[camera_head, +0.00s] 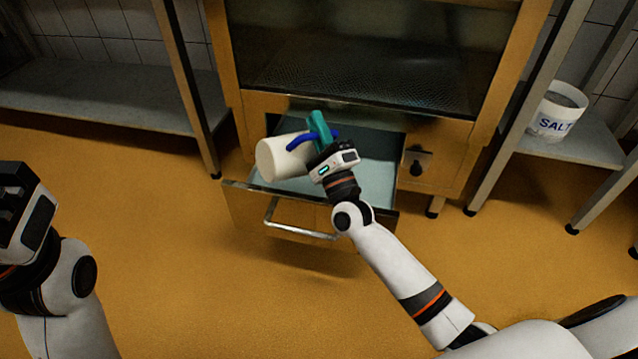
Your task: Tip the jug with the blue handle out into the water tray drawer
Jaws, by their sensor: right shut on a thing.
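The jug (281,158) is cream-white with a blue handle (300,142). It lies tipped on its side above the open water tray drawer (379,174), its pale base end toward the lower left; its mouth is hidden. My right gripper (319,130) is shut on the blue handle, its teal fingers at the handle. The drawer is pulled out under the cabinet, with a metal bar handle (300,235) on its front. Whether liquid is in the drawer or jug I cannot tell. My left gripper (12,190) is at the left edge, away from the jug; its fingertips are not clear.
The cabinet (262,104) with a glass front stands behind the drawer, with a dark knob (416,168) at right. A tub marked SALT (556,112) stands on a right shelf. A metal shelf (100,100) is at left. The floor in front is clear.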

